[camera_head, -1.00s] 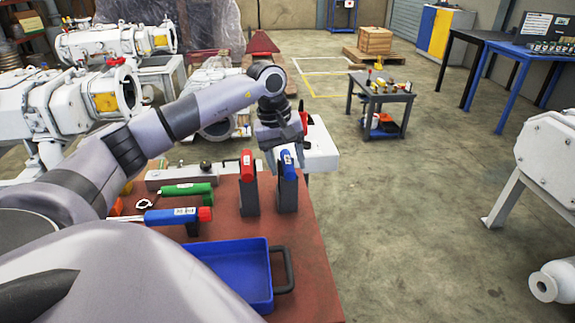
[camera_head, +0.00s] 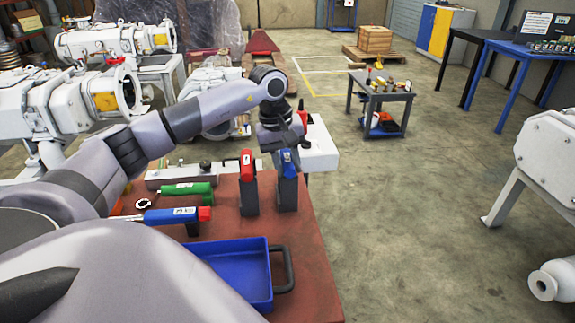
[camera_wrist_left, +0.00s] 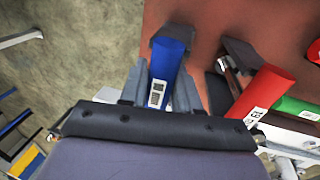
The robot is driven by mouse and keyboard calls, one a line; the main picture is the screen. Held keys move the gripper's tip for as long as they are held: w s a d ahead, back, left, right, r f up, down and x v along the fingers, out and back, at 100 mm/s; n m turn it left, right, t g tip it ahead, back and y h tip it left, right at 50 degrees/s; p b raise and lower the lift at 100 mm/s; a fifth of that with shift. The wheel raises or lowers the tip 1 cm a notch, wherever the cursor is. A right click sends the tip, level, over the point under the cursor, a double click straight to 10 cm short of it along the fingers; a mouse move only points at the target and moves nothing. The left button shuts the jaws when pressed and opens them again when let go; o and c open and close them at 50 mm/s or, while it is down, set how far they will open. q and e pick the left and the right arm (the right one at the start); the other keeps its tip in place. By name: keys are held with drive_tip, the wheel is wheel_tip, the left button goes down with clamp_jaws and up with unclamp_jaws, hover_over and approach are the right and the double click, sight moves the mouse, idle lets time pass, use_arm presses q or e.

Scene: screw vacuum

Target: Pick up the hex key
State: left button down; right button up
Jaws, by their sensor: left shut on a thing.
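A blue-handled tool (camera_head: 288,166), which I take to be the hex key, stands upright in a dark holder (camera_head: 287,195) on the red-brown table. My left gripper (camera_head: 282,154) is shut on its blue handle from above. In the left wrist view the handle (camera_wrist_left: 170,62) sits between the two grey fingers of my left gripper (camera_wrist_left: 163,85), its white label showing. The tool's shaft is hidden in the holder. My right gripper is not in view.
A red-handled tool (camera_head: 247,163) stands in a holder (camera_head: 249,197) just left. A green-handled tool (camera_head: 187,189) and a blue tool with a red end (camera_head: 172,216) lie further left. A blue tray (camera_head: 235,257) is at the front of the table (camera_head: 312,262).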

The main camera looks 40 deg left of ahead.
use_arm(q)
wheel_tip(320, 180, up, 20)
drive_tip(key=p, duration=0.1)
drive_tip(key=shift+f, duration=0.2)
drive_tip(key=shift+d+f, duration=0.1)
idle(0.3)
